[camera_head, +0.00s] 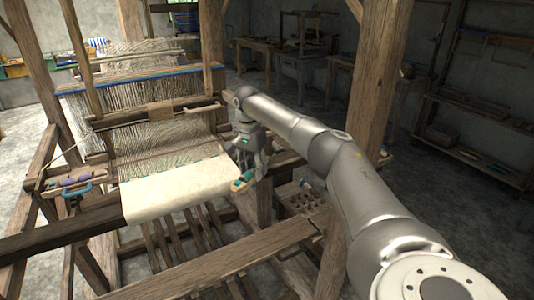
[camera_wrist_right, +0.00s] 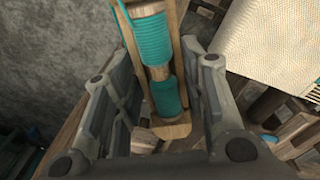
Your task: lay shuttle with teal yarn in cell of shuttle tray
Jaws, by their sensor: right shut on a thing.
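My right gripper (camera_head: 247,158) is beside the right end of the cream cloth on the loom. It is shut on a wooden shuttle with teal yarn (camera_head: 243,181). In the right wrist view, the shuttle (camera_wrist_right: 155,72) runs lengthwise between the two fingers of the gripper (camera_wrist_right: 157,85), with two teal windings along it. Its far end is cut off by the top edge of that view. A small wooden tray with several cells (camera_head: 300,199) stands below and right of the gripper; I cannot tell for sure that it is the shuttle tray. My left gripper is not in view.
The loom's cream cloth (camera_head: 180,188) lies left of the gripper. A wooden ledge with purple bobbins (camera_head: 75,181) is at the far left. A thick post (camera_head: 372,80) stands behind my right arm. A front beam (camera_head: 215,268) crosses below.

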